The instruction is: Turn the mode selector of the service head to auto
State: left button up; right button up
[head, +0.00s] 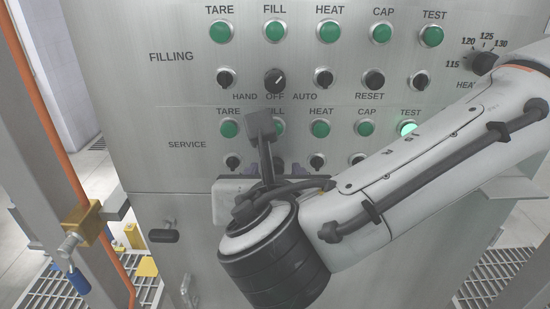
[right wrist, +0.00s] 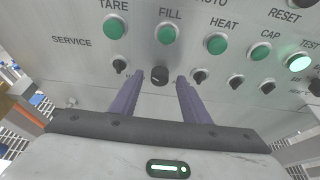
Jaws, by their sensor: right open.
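The service row's mode selector is a larger dark round knob (right wrist: 159,75) below the FILL button in the right wrist view. It carries a small pale mark, too small to read its direction surely. My right gripper (right wrist: 160,80) is open, with one purple finger on each side of the knob; I cannot tell whether they touch it. In the head view the right gripper (head: 272,170) is at the service row, and its wrist and camera mount hide the knob. My left gripper is not in view.
The filling row above has a similar selector (head: 275,80), its pale line pointing up and right, over HAND, OFF, AUTO labels. Small black knobs (head: 232,162) flank the service selector. The service TEST button (head: 408,129) is lit. A black handle (head: 164,236) sits lower left.

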jog(key=shift+w+f, duration=0.25)
jog(key=shift+w, duration=0.35)
jog(key=c, duration=1)
